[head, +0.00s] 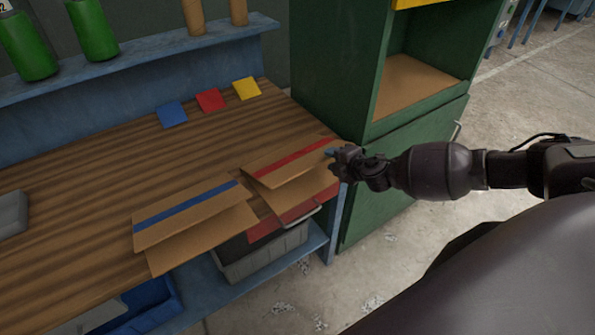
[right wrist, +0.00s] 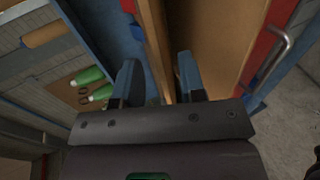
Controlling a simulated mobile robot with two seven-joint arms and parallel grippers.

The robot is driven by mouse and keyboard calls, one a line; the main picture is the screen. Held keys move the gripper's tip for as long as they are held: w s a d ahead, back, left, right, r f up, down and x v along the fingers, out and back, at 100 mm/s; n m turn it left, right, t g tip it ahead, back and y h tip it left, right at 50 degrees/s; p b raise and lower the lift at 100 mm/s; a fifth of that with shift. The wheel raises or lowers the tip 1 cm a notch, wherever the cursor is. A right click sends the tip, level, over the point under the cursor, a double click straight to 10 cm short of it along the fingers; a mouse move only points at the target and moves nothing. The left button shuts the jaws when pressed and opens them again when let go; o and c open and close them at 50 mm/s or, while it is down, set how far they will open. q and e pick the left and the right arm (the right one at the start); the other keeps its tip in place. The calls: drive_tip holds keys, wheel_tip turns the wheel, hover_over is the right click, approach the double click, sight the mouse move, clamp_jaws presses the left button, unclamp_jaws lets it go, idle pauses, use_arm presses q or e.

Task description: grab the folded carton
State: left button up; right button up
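Two flat folded cartons lie on the wooden workbench (head: 75,240), overhanging its front edge. One has a red stripe (head: 285,172), the other a blue stripe (head: 190,215). My right gripper (head: 333,154) is at the right end of the red-striped carton. In the right wrist view its two blue-grey fingers (right wrist: 157,82) are apart, with a brown cardboard edge (right wrist: 155,42) running between them. A wide brown panel (right wrist: 215,45) lies to the right of that edge. I cannot tell whether either finger touches the cardboard. My left gripper is not in view.
A green cabinet (head: 338,70) stands behind and right of the bench. Blue, red (head: 210,99) and yellow squares lie at the back. Green bottles (head: 94,28) stand on the blue shelf. A grey crate (head: 265,254) and a blue bin (head: 148,300) are below the bench.

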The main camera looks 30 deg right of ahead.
sight(323, 156)
drive_tip(key=shift+x, duration=2.65)
clamp_jaws()
